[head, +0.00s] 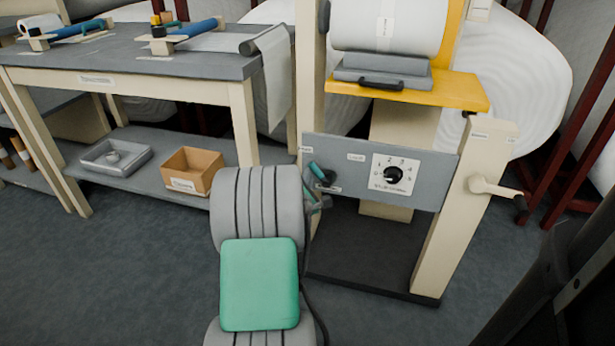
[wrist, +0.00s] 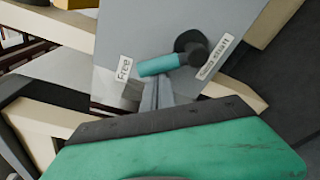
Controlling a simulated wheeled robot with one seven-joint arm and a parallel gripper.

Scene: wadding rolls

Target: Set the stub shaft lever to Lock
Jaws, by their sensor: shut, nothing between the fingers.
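The stub shaft lever (head: 316,171) has a teal handle and a dark pivot on the grey panel (head: 430,167). Its handle points up and left toward the "Free" label (head: 306,150). The "Lock" label (head: 357,156) is on the panel to the right of the lever. In the wrist view the teal handle (wrist: 160,65) lies beside the "Free" label (wrist: 124,68), with the name label (wrist: 217,57) on the pivot's other side. My gripper (wrist: 156,82) is shut and empty, its tips right at the handle's edge; I cannot tell whether they touch. My arm partly hides the gripper in the head view.
A numbered dial (head: 394,175) sits right of the lever, and a crank handle (head: 497,189) is on the right post. A yellow shelf (head: 460,90) is above the panel.

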